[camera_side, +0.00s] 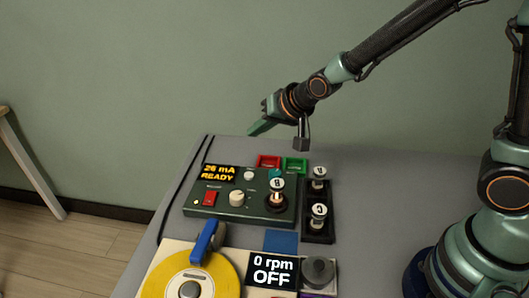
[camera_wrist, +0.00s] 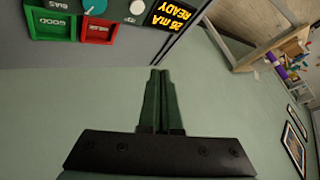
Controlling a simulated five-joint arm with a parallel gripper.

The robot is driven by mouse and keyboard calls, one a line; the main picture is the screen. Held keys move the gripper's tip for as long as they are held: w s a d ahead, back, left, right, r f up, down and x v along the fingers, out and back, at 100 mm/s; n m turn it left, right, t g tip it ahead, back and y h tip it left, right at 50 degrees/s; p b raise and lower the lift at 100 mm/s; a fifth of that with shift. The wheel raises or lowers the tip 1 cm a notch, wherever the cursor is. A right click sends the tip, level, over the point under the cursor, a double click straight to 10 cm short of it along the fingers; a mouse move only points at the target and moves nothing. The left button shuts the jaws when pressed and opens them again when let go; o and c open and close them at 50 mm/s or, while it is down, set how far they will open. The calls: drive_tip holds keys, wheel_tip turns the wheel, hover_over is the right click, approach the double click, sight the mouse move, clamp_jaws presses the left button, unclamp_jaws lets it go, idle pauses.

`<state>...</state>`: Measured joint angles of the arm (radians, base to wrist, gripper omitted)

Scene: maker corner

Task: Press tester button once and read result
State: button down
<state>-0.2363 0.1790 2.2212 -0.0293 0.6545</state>
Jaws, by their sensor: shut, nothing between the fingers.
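The tester (camera_side: 230,207) is a dark green box on the grey table. Its display (camera_side: 218,173) reads "26 mA READY" in yellow; it shows upside down in the wrist view (camera_wrist: 172,13). A small white round button (camera_side: 249,175) sits right of the display, also at the wrist view's top edge (camera_wrist: 137,7). The tester also carries a red switch (camera_side: 210,198), a cream knob (camera_side: 237,198) and a tube marked B (camera_side: 277,188). My gripper (camera_side: 253,131) is shut and empty, raised above the tester's far side, apart from it; its closed fingers show in the wrist view (camera_wrist: 160,73).
Red (camera_side: 268,162) and green (camera_side: 295,165) trays stand behind the tester. A black rack (camera_side: 318,228) with two tubes is on its right. In front are a yellow disc (camera_side: 220,268), a blue arm and a display reading "0 rpm OFF" (camera_side: 272,270).

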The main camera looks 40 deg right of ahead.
sight(252, 177)
drive_tip(key=shift+w+a+f, duration=0.45)
drive_tip(key=shift+a+f, duration=0.2)
drive_tip(key=shift+f, duration=0.15)
drive_tip(key=shift+f, duration=0.1)
drive_tip(key=shift+f, duration=4.3)
drive_tip(key=shift+f, duration=0.1)
drive_tip(key=shift+a+f, duration=0.1)
drive_tip(key=shift+f, duration=0.2)
